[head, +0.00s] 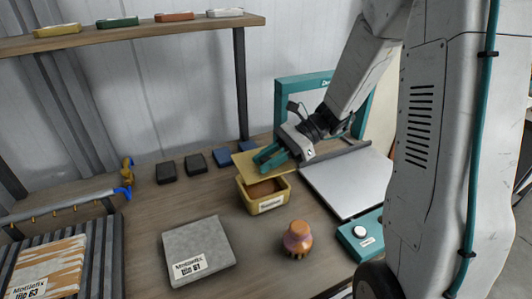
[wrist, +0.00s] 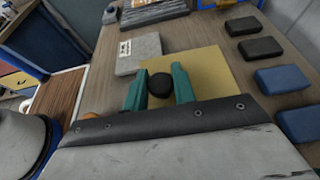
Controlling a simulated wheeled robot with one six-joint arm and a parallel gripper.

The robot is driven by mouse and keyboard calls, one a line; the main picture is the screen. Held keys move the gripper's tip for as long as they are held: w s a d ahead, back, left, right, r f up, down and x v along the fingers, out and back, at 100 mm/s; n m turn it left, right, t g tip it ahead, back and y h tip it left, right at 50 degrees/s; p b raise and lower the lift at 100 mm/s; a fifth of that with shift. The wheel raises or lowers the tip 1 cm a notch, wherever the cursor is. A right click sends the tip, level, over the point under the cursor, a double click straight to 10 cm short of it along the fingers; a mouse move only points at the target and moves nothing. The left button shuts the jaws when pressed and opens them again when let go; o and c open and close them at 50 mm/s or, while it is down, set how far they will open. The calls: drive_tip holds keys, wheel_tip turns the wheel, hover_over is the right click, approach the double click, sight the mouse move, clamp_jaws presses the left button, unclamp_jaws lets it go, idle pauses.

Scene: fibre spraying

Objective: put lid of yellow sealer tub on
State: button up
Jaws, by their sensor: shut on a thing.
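The yellow sealer tub (head: 262,203) stands open on the workbench, with brown contents and a white label on its front. My gripper (head: 272,155) is shut on the dark knob of the yellow lid (head: 245,162), which is tilted above the back of the tub. In the wrist view, the green fingers of my gripper (wrist: 159,88) stand either side of the black knob (wrist: 161,85) on the flat yellow lid (wrist: 205,72). The lid hides the tub in the wrist view.
A grey Mottlefix tile (head: 198,250) lies left of the tub and an orange-brown knobbed object (head: 297,238) stands in front. Dark and blue blocks (head: 195,165) lie behind. A scale-like white plate (head: 345,180) is to the right. A shelf (head: 130,38) hangs above left.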

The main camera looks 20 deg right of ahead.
sight(267, 176)
wheel_tip(267, 176, down, 4)
drive_tip(key=shift+f, duration=0.65)
drive_tip(key=shift+f, duration=0.55)
idle(1.8)
drive_tip(key=o, duration=1.1)
drive_tip(key=shift+d, duration=0.1)
drive_tip(key=v, duration=0.7)
drive_tip(key=shift+d+r, duration=0.2)
drive_tip(key=shift+d, duration=0.15)
